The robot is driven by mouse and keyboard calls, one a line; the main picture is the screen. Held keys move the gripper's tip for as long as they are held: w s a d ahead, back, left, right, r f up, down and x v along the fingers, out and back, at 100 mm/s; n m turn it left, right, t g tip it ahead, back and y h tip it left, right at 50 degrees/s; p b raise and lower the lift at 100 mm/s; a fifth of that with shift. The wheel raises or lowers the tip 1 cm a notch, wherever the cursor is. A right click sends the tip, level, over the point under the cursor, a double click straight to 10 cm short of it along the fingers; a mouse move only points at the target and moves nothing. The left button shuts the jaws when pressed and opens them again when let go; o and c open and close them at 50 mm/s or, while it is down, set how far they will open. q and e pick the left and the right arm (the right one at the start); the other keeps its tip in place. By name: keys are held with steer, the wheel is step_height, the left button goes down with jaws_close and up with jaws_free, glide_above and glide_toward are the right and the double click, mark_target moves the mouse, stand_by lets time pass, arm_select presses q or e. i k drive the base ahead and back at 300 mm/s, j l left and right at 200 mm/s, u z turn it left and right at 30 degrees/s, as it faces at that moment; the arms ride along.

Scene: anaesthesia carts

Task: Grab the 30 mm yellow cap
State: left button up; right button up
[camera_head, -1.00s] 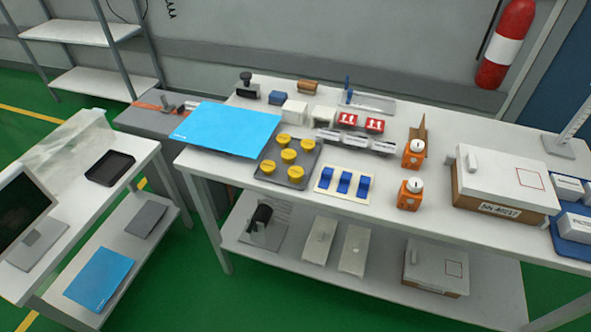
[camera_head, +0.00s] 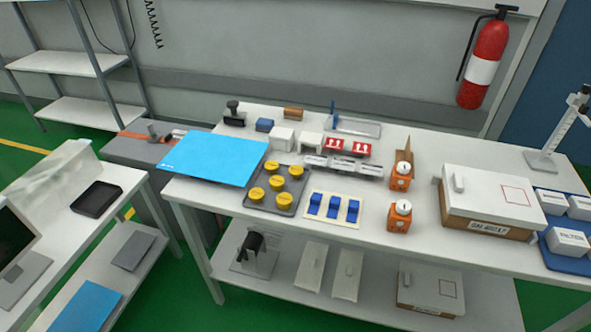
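Several round yellow caps sit on a dark grey tray (camera_head: 261,204) on the long white table. They are a back-left cap (camera_head: 271,168), a back-right cap (camera_head: 296,171), a middle cap (camera_head: 276,184), a front-left cap (camera_head: 257,194) and a front-right cap (camera_head: 284,199). They look close in size, and I cannot tell which one is 30 mm. Neither of my grippers is in view.
A blue sheet (camera_head: 213,158) lies left of the tray, and a board with blue parts (camera_head: 334,207) lies to its right. Orange devices (camera_head: 400,217) and a white-topped box (camera_head: 490,200) stand farther right. A side table (camera_head: 100,225) stands at left, with green floor between.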

mark_target(283, 201)
steer(key=k+l+z, duration=0.1)
steer(key=l, duration=0.25)
steer(key=k+l+z, duration=0.1)
steer(key=l, duration=0.25)
steer(key=k+l+z, duration=0.1)
steer(key=k+l, duration=0.15)
steer(key=k+l+z, duration=0.1)
steer(key=l, duration=0.4)
steer(key=k+l+z, duration=0.1)
steer(key=l, duration=0.3)
